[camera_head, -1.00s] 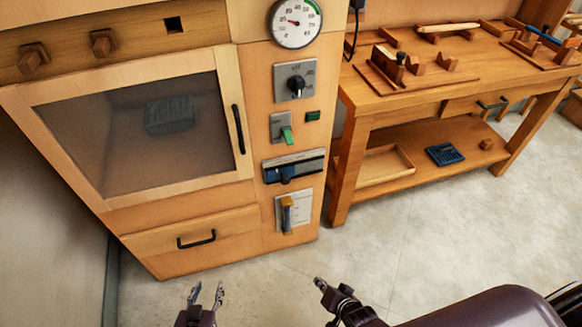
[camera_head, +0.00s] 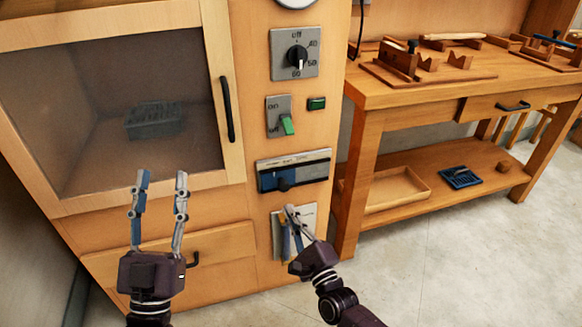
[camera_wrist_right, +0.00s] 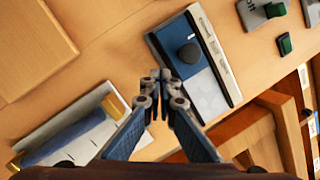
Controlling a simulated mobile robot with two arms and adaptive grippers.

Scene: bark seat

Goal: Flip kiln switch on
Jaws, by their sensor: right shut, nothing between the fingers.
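The kiln switch is a grey plate (camera_head: 273,112) marked on at the top and off at the bottom, with a green lever (camera_head: 287,125) that points down. It is on the wooden kiln front. My right gripper (camera_head: 290,209) is shut and empty, below the switch and in front of a white plate with a blue lever, which it partly hides. In the right wrist view its fingertips (camera_wrist_right: 162,75) appear beside the blue slider panel (camera_wrist_right: 188,55); contact cannot be told. My left gripper (camera_head: 162,180) is open and empty in front of the kiln door.
A dial (camera_head: 296,55) is above the switch and a small green button (camera_head: 316,103) right of it. The slider panel (camera_head: 294,172) is below. The kiln door handle (camera_head: 227,109) sticks out at left. A workbench (camera_head: 440,95) stands at right.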

